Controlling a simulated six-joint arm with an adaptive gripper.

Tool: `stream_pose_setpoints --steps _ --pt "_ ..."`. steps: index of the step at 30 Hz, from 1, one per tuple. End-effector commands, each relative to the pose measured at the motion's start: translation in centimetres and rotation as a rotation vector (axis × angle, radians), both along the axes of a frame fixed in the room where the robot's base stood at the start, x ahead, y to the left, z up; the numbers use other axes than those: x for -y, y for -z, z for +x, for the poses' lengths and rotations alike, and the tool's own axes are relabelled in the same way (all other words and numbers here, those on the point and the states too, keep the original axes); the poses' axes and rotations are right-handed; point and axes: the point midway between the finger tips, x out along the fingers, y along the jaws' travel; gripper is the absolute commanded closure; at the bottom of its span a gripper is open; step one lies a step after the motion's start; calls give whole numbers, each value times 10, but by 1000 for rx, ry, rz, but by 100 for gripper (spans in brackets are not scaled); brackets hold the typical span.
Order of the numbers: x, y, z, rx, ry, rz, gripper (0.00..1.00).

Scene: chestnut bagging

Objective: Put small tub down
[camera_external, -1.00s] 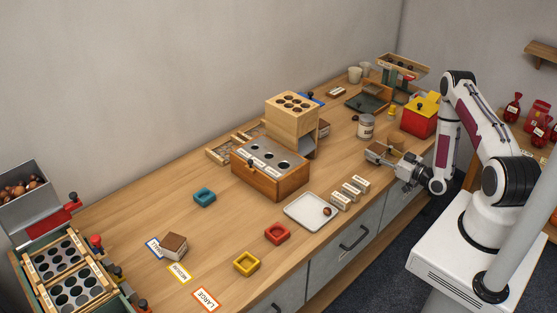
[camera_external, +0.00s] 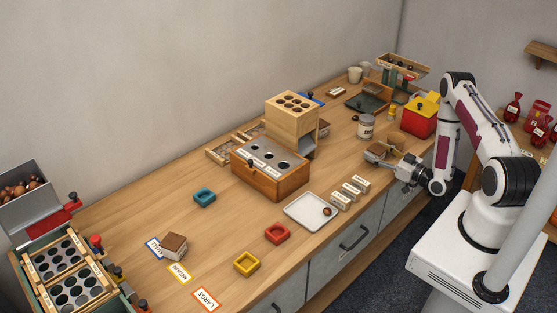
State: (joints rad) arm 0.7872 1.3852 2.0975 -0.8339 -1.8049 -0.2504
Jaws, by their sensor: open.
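None of the tubs in view is marked as the small one. A blue tub (camera_external: 204,197) sits upright on the left middle of the bench, a red tub (camera_external: 277,234) lies in front of it to the right, and a yellow tub (camera_external: 247,263) is nearer the front edge. The SMALL card (camera_external: 154,248) has a blue border and lies beside a brown-topped block (camera_external: 174,246). My gripper (camera_external: 373,154) is open, low over the right part of the bench, far from these tubs. I see nothing clearly held between its fingers.
A white tray (camera_external: 299,215) with one chestnut and several small labelled blocks (camera_external: 350,189) lie left of my gripper. A brown item (camera_external: 398,141) stands just behind it. A jar (camera_external: 366,127), a red box (camera_external: 415,122) and a wooden sorter (camera_external: 258,180) stand farther back.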

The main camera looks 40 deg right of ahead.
Motion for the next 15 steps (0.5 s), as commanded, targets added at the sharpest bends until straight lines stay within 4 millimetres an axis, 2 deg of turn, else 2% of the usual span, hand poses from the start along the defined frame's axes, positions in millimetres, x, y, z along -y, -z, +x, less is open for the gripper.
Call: stream_pose_setpoints --steps 8,15 --pt "1 0 -13 -1 2 1 42" --pt "-3 5 -41 -2 3 5 42"
